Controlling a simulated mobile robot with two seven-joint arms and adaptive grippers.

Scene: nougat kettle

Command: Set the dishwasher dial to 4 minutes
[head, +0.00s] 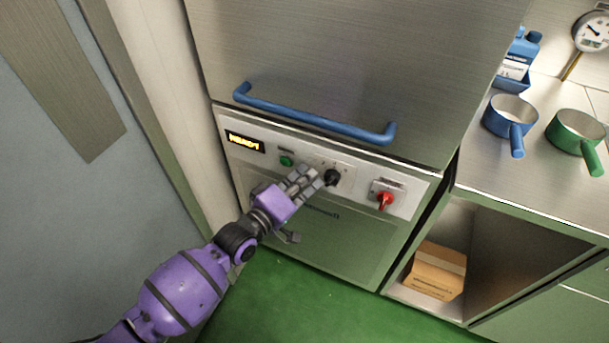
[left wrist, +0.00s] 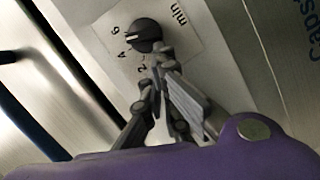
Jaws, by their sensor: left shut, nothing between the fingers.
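The black dial (head: 332,177) is on the dishwasher's white control panel, between the green button and the red switch. In the left wrist view the dial (left wrist: 146,33) has a white pointer line aimed left, at or between the printed 6 and 4. A 2 and "min" are also printed around it. My left gripper (head: 314,181) is shut and empty, its fingertips close beside the dial. In the left wrist view the fingertips (left wrist: 160,62) are just below the dial; I cannot tell whether they touch it. My right gripper is not in view.
A lit display (head: 244,142) and green button (head: 286,161) are left of the dial; a red switch (head: 385,200) is right. A blue handle bar (head: 315,120) juts out above the panel. Blue (head: 510,115) and green (head: 577,130) pans stand on the right counter.

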